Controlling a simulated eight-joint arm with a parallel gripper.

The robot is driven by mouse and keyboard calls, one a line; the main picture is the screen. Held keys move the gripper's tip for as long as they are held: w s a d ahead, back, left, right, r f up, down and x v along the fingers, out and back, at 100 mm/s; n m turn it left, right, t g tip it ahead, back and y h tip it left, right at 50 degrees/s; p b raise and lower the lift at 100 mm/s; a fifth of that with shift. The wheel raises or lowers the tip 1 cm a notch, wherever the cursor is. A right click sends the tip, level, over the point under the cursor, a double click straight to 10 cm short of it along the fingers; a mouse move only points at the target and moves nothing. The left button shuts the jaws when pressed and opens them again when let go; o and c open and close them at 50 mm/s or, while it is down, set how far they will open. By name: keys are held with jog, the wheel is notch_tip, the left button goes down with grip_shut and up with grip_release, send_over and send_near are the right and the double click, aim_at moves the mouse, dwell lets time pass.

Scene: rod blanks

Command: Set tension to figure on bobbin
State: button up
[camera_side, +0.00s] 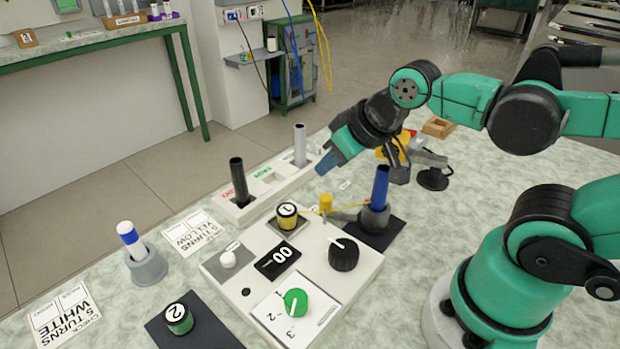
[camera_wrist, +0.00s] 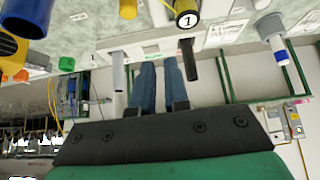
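The green tension knob (camera_side: 296,302) sits on a white plate marked 1, 2, 3 on the control box (camera_side: 218,268). Its white pointer slants down, apparently toward the 3. A bobbin with a yellow band and figure 1 (camera_side: 287,215) sits at the back of the box and also shows in the wrist view (camera_wrist: 187,18). A green bobbin with figure 2 (camera_side: 178,318) stands on a dark mat at the front left. My gripper (camera_side: 327,163) is high above the back of the box, away from the knob. In the wrist view its blue fingers (camera_wrist: 161,85) are a little apart, with nothing between them.
The box also carries a black knob (camera_side: 343,254), a display reading 00 (camera_side: 277,260) and a white knob (camera_side: 228,259). A blue rod (camera_side: 380,188), black rod (camera_side: 239,181), grey rod (camera_side: 300,145) and white-blue rod (camera_side: 130,238) stand upright around it. Yellow thread runs behind.

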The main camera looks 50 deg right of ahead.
aim_at(297, 297)
jog(key=o, duration=0.7)
jog(key=a+n, duration=0.1)
jog(key=s+a+f+n+y, duration=0.1)
jog(key=a+n+g, duration=0.1)
jog(key=a, duration=0.1)
jog(key=shift+s+f+n+y, duration=0.15)
jog(key=shift+f+n+y, duration=0.15)
jog(key=shift+n, duration=0.1)
jog(key=shift+o, duration=0.2)
jog(key=s+a+f+n+g, duration=0.1)
jog(key=s+a+n, duration=0.1)
jog(key=n, duration=0.1)
jog(key=s+a+f+n+g+y, duration=0.1)
jog(key=s+a+n, duration=0.1)
jog(key=a+n, duration=0.1)
jog(key=s+a+n+g+y, duration=0.1)
jog(key=a+n+g, duration=0.1)
jog(key=a+n, duration=0.1)
jog(key=shift+s+f, duration=0.4)
jog(key=shift+f+n+y, duration=0.15)
jog(key=shift+n+y, duration=0.15)
jog(key=shift+x, duration=2.6)
jog(key=shift+s, duration=0.1)
grip_shut()
